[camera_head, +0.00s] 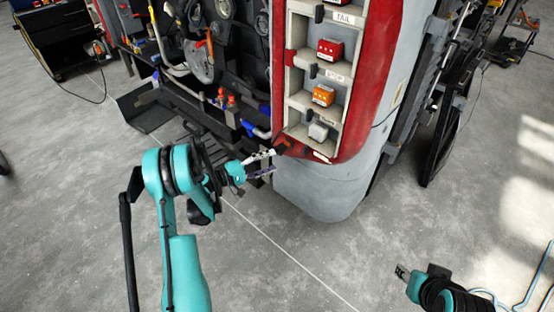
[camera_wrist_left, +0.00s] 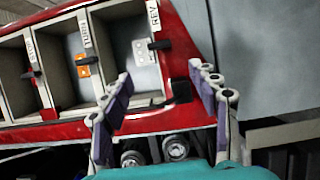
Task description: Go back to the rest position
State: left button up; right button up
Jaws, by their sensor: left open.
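My left gripper (camera_head: 268,163) is open and empty in the head view, just in front of the lower left corner of the red lamp housing (camera_head: 356,125). In the left wrist view the two purple-padded fingers of my left gripper (camera_wrist_left: 160,76) stand apart, with nothing between them but the housing's lower edge behind. A small part of my right arm shows at the lower right, its gripper (camera_head: 402,271) only a small tip near the floor; its jaws cannot be made out.
The housing has stacked compartments with a red block (camera_head: 330,50), an orange block (camera_head: 323,95) and a pale block (camera_head: 318,131). The grey coach corner (camera_head: 325,190) stands close to my left gripper. Dark engine parts (camera_head: 200,60) lie left of it. Open floor (camera_head: 290,275) is in front.

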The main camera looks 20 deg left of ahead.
dwell(0.5)
pick_arm(q)
jog(key=s+d+r+m+g+y, duration=0.25)
jog(key=s+d+r, duration=0.2)
jog(key=d, duration=0.25)
jog(key=s+d+r+m+g+y, duration=0.1)
jog(key=s+d+r+g+y, duration=0.2)
jog(key=d+r, duration=0.25)
jog(key=s+m+y, duration=0.6)
jog(key=s, duration=1.4)
jog(key=shift+s+d+g, duration=0.2)
jog(key=shift+s+g, duration=0.15)
jog(key=shift+s, duration=0.05)
